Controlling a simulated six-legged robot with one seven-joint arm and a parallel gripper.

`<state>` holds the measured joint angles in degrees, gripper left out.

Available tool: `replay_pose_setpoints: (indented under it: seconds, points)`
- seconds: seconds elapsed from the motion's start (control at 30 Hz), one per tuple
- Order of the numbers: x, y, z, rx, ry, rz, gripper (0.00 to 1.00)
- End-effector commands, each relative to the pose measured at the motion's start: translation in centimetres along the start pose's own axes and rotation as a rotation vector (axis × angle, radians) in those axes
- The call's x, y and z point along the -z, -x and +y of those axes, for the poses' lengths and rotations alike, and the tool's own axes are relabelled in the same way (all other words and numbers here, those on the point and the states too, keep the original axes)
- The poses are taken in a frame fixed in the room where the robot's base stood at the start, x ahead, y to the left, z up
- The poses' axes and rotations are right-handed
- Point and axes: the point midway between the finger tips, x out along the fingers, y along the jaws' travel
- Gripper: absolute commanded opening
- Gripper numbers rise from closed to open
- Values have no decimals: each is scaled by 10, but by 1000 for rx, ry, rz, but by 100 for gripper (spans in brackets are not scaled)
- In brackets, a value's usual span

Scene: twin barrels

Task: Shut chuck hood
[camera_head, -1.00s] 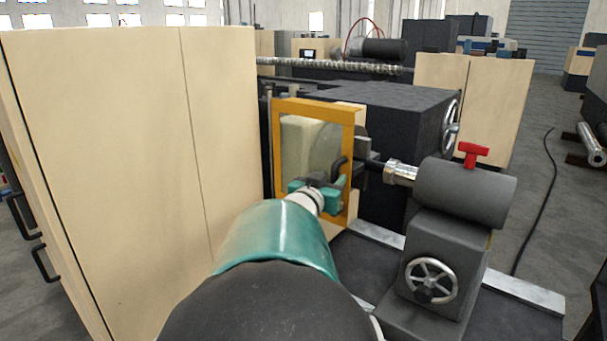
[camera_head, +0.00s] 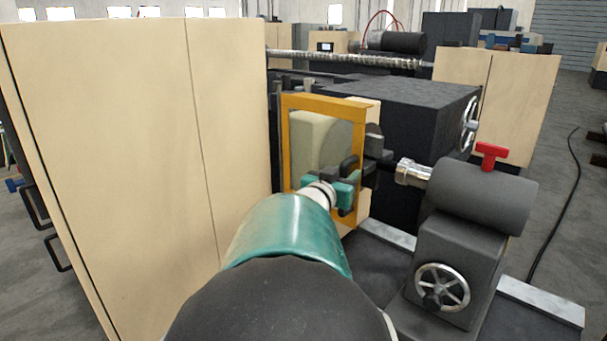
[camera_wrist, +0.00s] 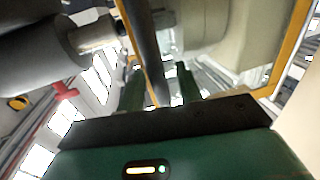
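The chuck hood (camera_head: 285,140) is an orange-framed clear panel standing upright in the middle of the head view, between the beige cabinet and the tailstock. Its frame also shows in the wrist view (camera_wrist: 292,50). A dark handle (camera_head: 348,168) sits at its lower right; it shows as a dark bar (camera_wrist: 146,45) in the wrist view. My gripper (camera_head: 335,190) is at the handle. In the wrist view its two green fingers (camera_wrist: 160,88) stand apart with the bar between them, and a gap shows at the right finger. My arm hides part of the hood's lower edge.
A beige cabinet (camera_head: 130,150) stands close on the left. The grey tailstock (camera_head: 485,195) with a red lever (camera_head: 490,154) and handwheel (camera_head: 442,287) stands at the right. A dark machine block (camera_head: 415,120) is behind the hood. Open floor with a cable lies far right.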

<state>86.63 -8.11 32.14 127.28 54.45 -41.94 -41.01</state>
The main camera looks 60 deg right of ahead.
Motion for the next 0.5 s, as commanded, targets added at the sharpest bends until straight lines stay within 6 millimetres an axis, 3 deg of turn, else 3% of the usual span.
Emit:
replay_pose_setpoints:
  seconds: [0.03,0.17,0.5]
  points:
    - [0,0,0,0,0,0,26]
    - [0,0,0,0,0,0,0]
    - [0,3,-3,-13,-1,1,0]
